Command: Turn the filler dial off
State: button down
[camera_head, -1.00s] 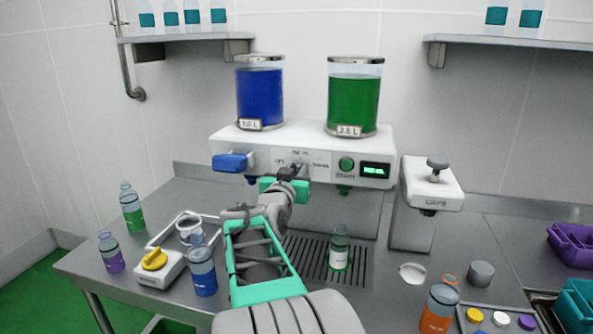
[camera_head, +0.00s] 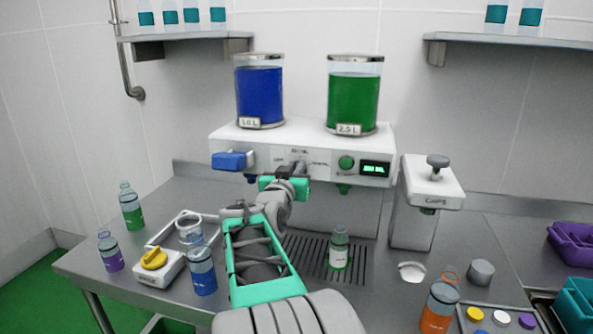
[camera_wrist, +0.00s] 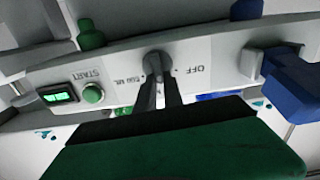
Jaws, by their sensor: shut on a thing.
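The filler dial (camera_wrist: 157,62) is a dark knob on the white front panel of the filler (camera_head: 225,137). In the wrist view it sits between an OFF label on the right and a volume label on the left. My gripper (camera_wrist: 160,88) is shut on the dial, with its dark fingertips on either side of it. In the head view my gripper (camera_head: 296,172) reaches the middle of the panel and mostly hides the dial. The exact dial setting is hard to read.
A green start button (camera_head: 346,163) and a lit display (camera_head: 375,169) are right of the dial; a blue lever (camera_head: 232,161) is to its left. A bottle with green liquid (camera_head: 339,248) stands on the drain grate below. A capping unit (camera_head: 433,183) stands at right.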

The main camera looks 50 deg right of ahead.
jog(key=n+b, duration=0.1)
jog(key=n, duration=0.2)
jog(key=w+n+b, duration=0.1)
jog(key=n+b, duration=0.1)
jog(key=n, duration=0.2)
jog(key=f+n+b, duration=0.1)
jog(key=n, duration=0.3)
jog(key=shift+w+a, duration=0.2)
jog(key=shift+a, duration=0.15)
jog(key=shift+n, duration=0.3)
jog(key=c, duration=1.5)
grip_release()
jog(key=shift+o, duration=0.2)
jog(key=b+v, duration=0.2)
jog(key=v, duration=0.5)
jog(key=shift+s+a, duration=0.2)
jog(key=shift+a, duration=0.2)
